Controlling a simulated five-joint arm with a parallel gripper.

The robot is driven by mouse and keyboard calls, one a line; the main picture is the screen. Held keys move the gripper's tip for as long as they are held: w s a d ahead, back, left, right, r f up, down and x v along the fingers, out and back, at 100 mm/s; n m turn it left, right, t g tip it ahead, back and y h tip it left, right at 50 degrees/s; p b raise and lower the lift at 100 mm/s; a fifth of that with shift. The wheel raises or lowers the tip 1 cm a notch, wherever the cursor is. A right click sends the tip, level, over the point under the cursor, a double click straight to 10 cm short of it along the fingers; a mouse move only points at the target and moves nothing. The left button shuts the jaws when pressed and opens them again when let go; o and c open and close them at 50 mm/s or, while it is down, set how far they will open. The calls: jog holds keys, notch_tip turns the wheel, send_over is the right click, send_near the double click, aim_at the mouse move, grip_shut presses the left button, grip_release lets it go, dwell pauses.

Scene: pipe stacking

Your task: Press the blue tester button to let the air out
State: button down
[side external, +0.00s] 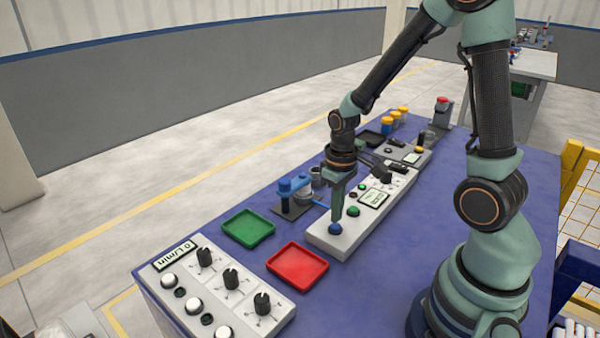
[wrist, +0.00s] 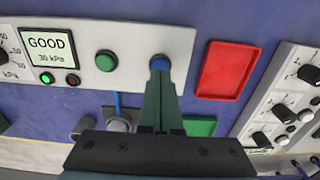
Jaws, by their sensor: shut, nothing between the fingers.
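The blue button (side external: 335,229) sits at the near end of the white tester panel (side external: 330,243). My gripper (side external: 337,217) is shut and empty, pointing down with its fingertips at the blue button. In the wrist view the blue button (wrist: 160,62) shows just past the tips of my shut fingers (wrist: 160,75). I cannot tell whether the tips touch or press it. A green button (wrist: 105,61) is beside it on the panel. The tester display (wrist: 47,46) reads GOOD and 30 kPa, with a green lamp (wrist: 47,78) lit and a dark red lamp beside it.
A red tray (side external: 297,267) and a green tray (side external: 248,229) lie near the panel's near end. A blue clamp fixture (side external: 292,192) with a pipe stands to the left. A white panel with black knobs (side external: 217,290) is at the front. Blue table (side external: 420,210) is clear on the right.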

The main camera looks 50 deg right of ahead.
jog(key=shift+f, duration=1.05)
dwell(0.5)
jog(key=shift+r, duration=3.5)
jog(key=shift+r, duration=0.1)
notch_tip(320, 180, up, 14)
jog(key=f+t, duration=0.1)
jog(key=t, duration=0.5)
send_over(334, 226)
jog(key=s+a, duration=0.3)
jog(key=a, duration=0.4)
jog(key=shift+w+d+r, duration=0.15)
jog(key=shift+d+r, duration=0.05)
jog(key=shift+r, duration=0.05)
